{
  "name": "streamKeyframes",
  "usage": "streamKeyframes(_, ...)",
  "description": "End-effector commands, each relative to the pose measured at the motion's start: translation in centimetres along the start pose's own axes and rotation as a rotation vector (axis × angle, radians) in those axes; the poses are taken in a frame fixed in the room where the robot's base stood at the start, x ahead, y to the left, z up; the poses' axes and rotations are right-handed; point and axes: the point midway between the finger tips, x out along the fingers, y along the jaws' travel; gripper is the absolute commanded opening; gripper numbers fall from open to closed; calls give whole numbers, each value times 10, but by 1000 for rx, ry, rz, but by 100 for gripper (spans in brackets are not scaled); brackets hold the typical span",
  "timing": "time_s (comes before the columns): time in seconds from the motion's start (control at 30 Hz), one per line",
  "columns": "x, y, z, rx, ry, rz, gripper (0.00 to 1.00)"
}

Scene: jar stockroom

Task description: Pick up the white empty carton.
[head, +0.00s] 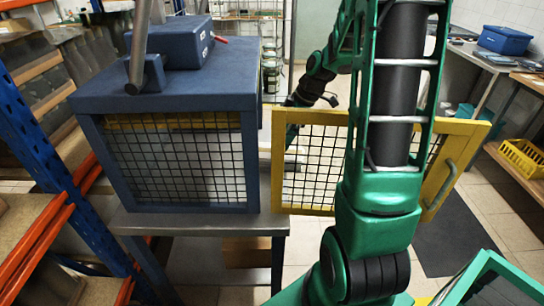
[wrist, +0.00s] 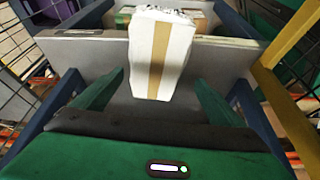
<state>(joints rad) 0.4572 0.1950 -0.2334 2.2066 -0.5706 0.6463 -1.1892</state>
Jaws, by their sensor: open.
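The white carton (wrist: 162,50) with a tan stripe shows in the wrist view, above a grey surface inside the blue-framed cabinet. My gripper (wrist: 158,84) is open, with one green finger on each side of the carton's near end. Gaps show between the fingers and the carton, and I see no contact. I cannot tell how deep the carton lies between the fingers. In the head view the blue cabinet (head: 170,93) hides the carton, and my gripper is hidden behind the cabinet and the yellow mesh door.
The yellow mesh door (head: 310,209) stands open to the right of the cabinet, behind part of my arm. A blue case (head: 170,42) sits on the cabinet top. A pale ledge (wrist: 80,52) crosses behind the carton. A blue and orange rack (head: 40,150) stands at the left.

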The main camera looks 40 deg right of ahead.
Motion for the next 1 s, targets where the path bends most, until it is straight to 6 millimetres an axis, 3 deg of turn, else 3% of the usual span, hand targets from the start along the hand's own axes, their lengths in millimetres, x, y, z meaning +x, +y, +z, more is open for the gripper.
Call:
streamKeyframes(0.33,27,4,6,9,-1,1,92)
streamKeyframes(0.6,62,9,5,9,0,1,92)
streamKeyframes(0.93,68,9,5,8,0,4,92)
streamKeyframes(1.0,68,9,5,8,0,4,78)
